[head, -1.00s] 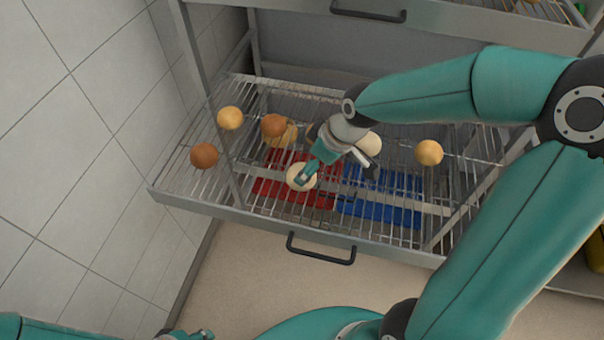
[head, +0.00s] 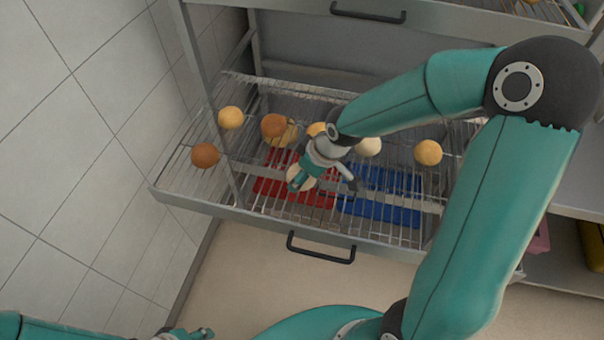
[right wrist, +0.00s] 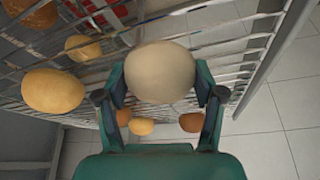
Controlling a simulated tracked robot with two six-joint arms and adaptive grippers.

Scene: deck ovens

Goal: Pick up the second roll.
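A pale roll (head: 292,185) lies on the wire rack over the red part, mostly hidden behind my right gripper (head: 322,182). In the right wrist view the pale roll (right wrist: 160,72) fills the space between the two fingers of my right gripper (right wrist: 160,85). The fingers are spread wide, one on each side; whether they touch it is unclear. Another pale roll (head: 368,147) lies behind the gripper to the right. My left gripper (head: 190,334) shows only in part at the bottom edge, away from the rack.
The wire rack (head: 185,185) also carries brown rolls (head: 204,155) and yellow rolls (head: 230,117), with one yellow roll (head: 428,152) at the right. Red (head: 270,190) and blue (head: 385,212) areas show below the wires. A black handle (head: 320,250) is in front; a tiled wall (head: 70,130) stands left.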

